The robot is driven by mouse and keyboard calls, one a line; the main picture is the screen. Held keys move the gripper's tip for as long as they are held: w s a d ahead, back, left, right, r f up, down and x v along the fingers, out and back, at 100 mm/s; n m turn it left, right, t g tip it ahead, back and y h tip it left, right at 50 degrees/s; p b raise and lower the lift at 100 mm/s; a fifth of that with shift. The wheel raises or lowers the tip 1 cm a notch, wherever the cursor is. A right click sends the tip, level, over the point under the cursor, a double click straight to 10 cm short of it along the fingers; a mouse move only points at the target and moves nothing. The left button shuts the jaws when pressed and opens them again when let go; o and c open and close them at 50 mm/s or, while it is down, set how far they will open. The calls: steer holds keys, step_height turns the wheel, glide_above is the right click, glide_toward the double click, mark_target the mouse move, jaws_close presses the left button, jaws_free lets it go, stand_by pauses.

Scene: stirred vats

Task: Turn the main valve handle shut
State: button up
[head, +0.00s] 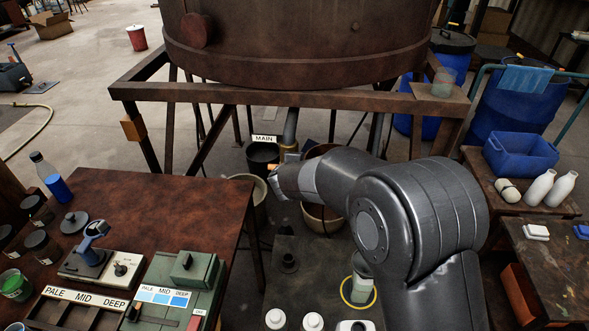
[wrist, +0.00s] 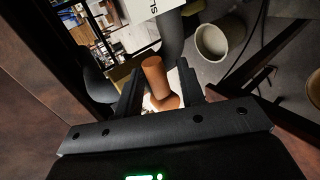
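The main valve's handle shows in the wrist view as an orange-brown cylindrical grip (wrist: 154,76) with a rounded piece below it. My gripper (wrist: 160,88) has its two black fingers on either side of this grip, with a gap visible at least on the right. In the head view, my gripper (head: 275,178) is below the MAIN label (head: 264,139), under the big rusty vat (head: 300,50). Only a small orange bit of the handle shows there; my arm hides the rest.
The vat's rusty frame (head: 290,98) and legs surround the valve area. A black bucket (head: 262,157) and a beige bucket (head: 247,190) stand below. A white plate (wrist: 150,9) with partly cut-off lettering is near the handle. A brown worktable (head: 130,210) is at left.

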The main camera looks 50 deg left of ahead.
steer(key=v, duration=1)
steer(key=shift+s+d+r, duration=0.2)
steer(key=shift+s+d, duration=0.05)
